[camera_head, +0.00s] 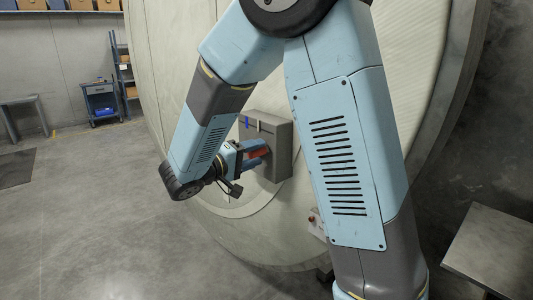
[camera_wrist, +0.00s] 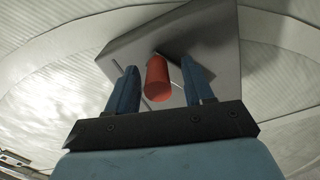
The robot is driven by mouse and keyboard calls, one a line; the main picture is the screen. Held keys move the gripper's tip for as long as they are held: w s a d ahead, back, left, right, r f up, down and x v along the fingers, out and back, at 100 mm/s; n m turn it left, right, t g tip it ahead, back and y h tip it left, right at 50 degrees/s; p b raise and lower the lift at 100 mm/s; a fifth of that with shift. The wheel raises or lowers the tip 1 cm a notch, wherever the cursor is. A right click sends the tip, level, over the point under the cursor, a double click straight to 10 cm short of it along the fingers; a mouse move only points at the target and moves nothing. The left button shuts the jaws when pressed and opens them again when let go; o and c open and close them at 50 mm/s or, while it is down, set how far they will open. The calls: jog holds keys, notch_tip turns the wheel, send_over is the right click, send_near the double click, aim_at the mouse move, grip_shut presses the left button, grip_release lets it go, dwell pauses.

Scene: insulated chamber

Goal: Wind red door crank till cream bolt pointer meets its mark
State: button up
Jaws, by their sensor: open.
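A grey box (camera_head: 285,148) is fixed to the big round pale door (camera_head: 235,205). The red crank handle (camera_head: 262,152) stands out from the box's front; in the wrist view its red cylinder (camera_wrist: 158,79) points toward me. My gripper (camera_head: 256,155) is open, with one blue finger on each side of the red handle and visible gaps between in the wrist view (camera_wrist: 161,84). On the box's upper front are a blue mark (camera_head: 247,122) and, a little right of it, a small pale strip (camera_head: 259,125), probably the cream pointer. They look apart. The crank arm is mostly hidden.
A grey table (camera_head: 492,245) stands at the right. A blue cart (camera_head: 101,103) and shelves are far left. The floor at left is clear.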

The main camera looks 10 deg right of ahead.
jog(key=shift+a, duration=0.1)
jog(key=v, duration=1.3)
jog(key=shift+s+a, duration=0.15)
jog(key=shift+a, duration=0.1)
jog(key=shift+d, duration=0.1)
jog(key=s+d+r+m+g+y, duration=0.1)
jog(key=s+d+g+y, duration=0.35)
jog(key=d, duration=0.55)
jog(key=s+d+m+g+y, duration=0.1)
jog(key=s+d+g+y, duration=0.25)
jog(key=s+d, duration=0.45)
jog(key=s+d+r+t+y, duration=0.3)
jog(key=s+t+y, duration=0.1)
jog(key=y, duration=0.3)
jog(key=shift+s+d+m+t+y, duration=0.35)
jog(key=shift+m+t+y, duration=0.05)
jog(key=shift+t, duration=0.4)
